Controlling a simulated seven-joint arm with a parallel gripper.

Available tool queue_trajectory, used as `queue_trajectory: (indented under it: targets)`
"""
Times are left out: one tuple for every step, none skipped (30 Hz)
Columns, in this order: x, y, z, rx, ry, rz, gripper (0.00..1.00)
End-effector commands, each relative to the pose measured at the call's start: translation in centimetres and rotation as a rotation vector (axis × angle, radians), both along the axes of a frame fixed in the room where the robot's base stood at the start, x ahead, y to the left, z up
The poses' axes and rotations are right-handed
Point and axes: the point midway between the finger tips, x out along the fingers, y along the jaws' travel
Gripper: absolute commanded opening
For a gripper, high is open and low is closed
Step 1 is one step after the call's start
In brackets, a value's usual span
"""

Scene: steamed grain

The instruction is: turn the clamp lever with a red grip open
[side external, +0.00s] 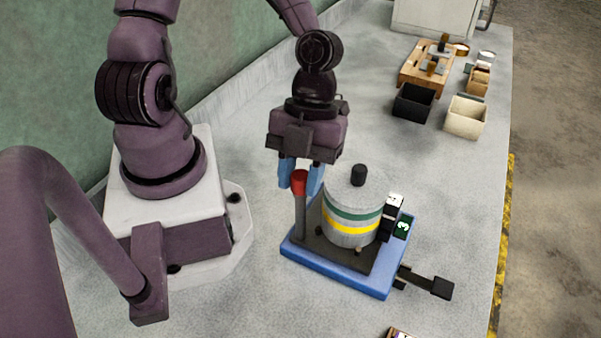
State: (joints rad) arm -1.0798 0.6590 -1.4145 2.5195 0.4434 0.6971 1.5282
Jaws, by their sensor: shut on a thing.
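The clamp lever is a grey upright bar with a red grip (299,182) on top. It stands at the left side of a blue base (338,277) with a dark plate on it. My gripper (300,180) points down, its blue fingers on either side of the red grip and shut on it. A grey cylinder (352,207) with a green and a yellow band and a black knob stands on the base, just right of the lever. The lower end of the lever is partly hard to make out.
A black handle (440,287) sticks out from the base's right side. A block marked 3 (403,226) sits beside the cylinder. A black bin (414,102), a cream bin (465,117) and a wooden tray (412,77) stand at the back right. The bench between is clear.

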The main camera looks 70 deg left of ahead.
Motion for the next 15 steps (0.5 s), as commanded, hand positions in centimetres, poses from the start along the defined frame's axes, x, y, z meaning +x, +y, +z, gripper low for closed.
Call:
queue_trajectory:
  targets:
    - [0.04, 0.03, 0.04, 0.002, -0.001, 0.028, 0.07]
    - [0.03, 0.04, 0.03, 0.003, -0.001, 0.042, 0.07]
    - [0.01, 0.03, 0.03, 0.003, 0.0, 0.059, 0.07]
    - [0.01, 0.01, 0.04, 0.001, 0.0, 0.071, 0.07]
    - [0.01, 0.0, 0.03, 0.002, -0.001, 0.081, 0.07]
    - [0.02, 0.01, 0.04, 0.002, -0.001, 0.095, 0.07]
    - [0.02, 0.01, 0.04, 0.001, 0.0, 0.104, 0.07]
    - [0.03, 0.0, 0.04, 0.001, 0.0, 0.111, 0.07]
    - [0.04, -0.01, 0.04, 0.001, -0.001, 0.12, 0.07]
    - [0.05, -0.02, 0.04, -0.001, -0.001, 0.126, 0.07]
    - [0.05, -0.02, 0.04, -0.001, -0.001, 0.13, 0.07]
    - [0.05, -0.02, 0.04, -0.001, -0.001, 0.136, 0.07]
    - [0.05, -0.02, 0.04, -0.001, -0.001, 0.139, 0.07]
    - [0.04, -0.03, 0.04, 0.0, 0.0, 0.141, 0.07]
    - [0.04, -0.03, 0.04, -0.001, 0.0, 0.143, 0.07]
